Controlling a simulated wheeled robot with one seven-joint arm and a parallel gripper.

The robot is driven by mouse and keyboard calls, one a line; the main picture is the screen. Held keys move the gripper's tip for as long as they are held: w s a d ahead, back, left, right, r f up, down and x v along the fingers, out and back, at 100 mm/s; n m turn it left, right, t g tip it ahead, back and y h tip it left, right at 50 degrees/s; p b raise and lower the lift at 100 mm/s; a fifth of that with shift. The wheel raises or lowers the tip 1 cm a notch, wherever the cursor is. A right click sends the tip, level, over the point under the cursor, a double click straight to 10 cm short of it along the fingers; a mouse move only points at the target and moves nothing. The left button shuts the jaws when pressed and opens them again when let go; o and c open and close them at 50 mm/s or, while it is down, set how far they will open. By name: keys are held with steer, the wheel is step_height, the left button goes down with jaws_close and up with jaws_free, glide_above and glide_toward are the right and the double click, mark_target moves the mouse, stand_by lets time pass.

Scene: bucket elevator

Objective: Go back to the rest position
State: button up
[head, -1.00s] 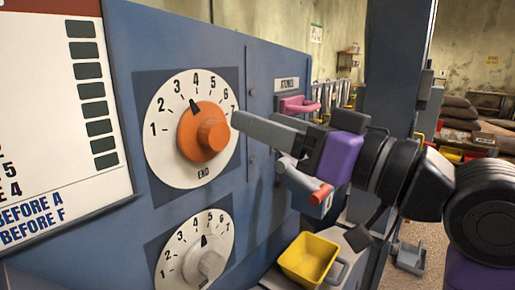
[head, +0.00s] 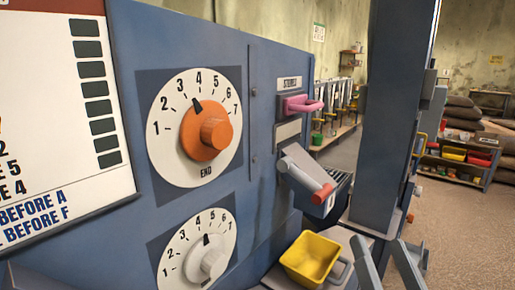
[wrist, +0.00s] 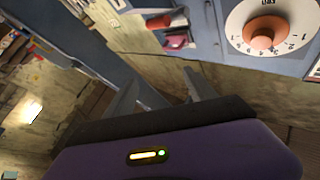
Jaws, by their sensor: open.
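My gripper (head: 377,242) shows at the bottom right of the head view, its two grey fingers apart with nothing between them. It is clear of the blue panel and to the right of the yellow bucket. The wrist view also shows the open fingers (wrist: 160,88) above the purple gripper body. The orange knob (head: 205,133) sits on its numbered white dial, its dark pointer near 3 to 4; it also shows upside down in the wrist view (wrist: 263,33). Most of my arm is out of the head view.
A grey knob (head: 212,262) on a second dial is below. A pink handle (head: 303,105) and a red-tipped lever (head: 322,191) stick out from the blue panel. The yellow bucket (head: 312,258) stands below them. A blue column (head: 384,120) rises behind; open floor lies to its right.

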steer(key=s+f+n+g, duration=0.1)
steer(key=s+f+g, duration=0.3)
steer(key=s+f, duration=0.7)
steer(key=s+d+f+n+g+h, duration=0.1)
steer(key=s+f+n+g, duration=0.1)
steer(key=s+f, duration=1)
steer(key=s+g, duration=0.1)
steer(key=s, duration=0.7)
steer(key=shift+g, duration=0.4)
steer(key=shift+d, duration=0.1)
